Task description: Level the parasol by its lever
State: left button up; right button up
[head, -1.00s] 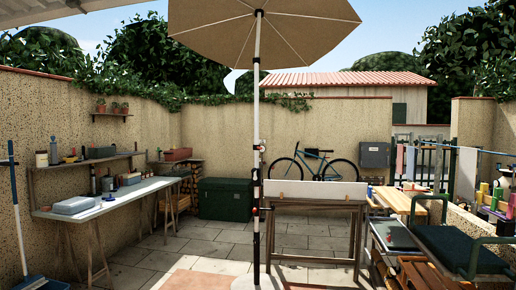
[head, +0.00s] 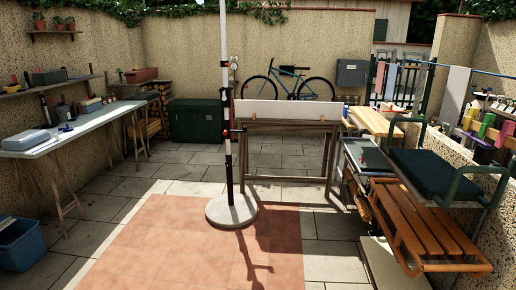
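The parasol's pole (head: 224,40) stands upright left of centre, white above with black, white and red sections lower down. Its round grey base (head: 242,216) rests on the paving. A small crank-like fitting (head: 234,62) shows on the right side of the upper pole. Dark and red fittings (head: 227,133) sit lower, near the height of the white board. I cannot tell which of these is the lever. The canopy is above the top of the picture now. Neither of my grippers is in view.
A wooden table with a white upright board (head: 285,113) stands just behind and right of the pole. A slatted wooden bench (head: 425,222) and green-cushioned seat (head: 430,172) are at the right. A workbench (head: 70,128) lines the left. The terracotta paving (head: 175,245) in front is clear.

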aim_at(224, 63)
jog(key=i+z, duration=0.2)
jog(key=i, duration=1.6)
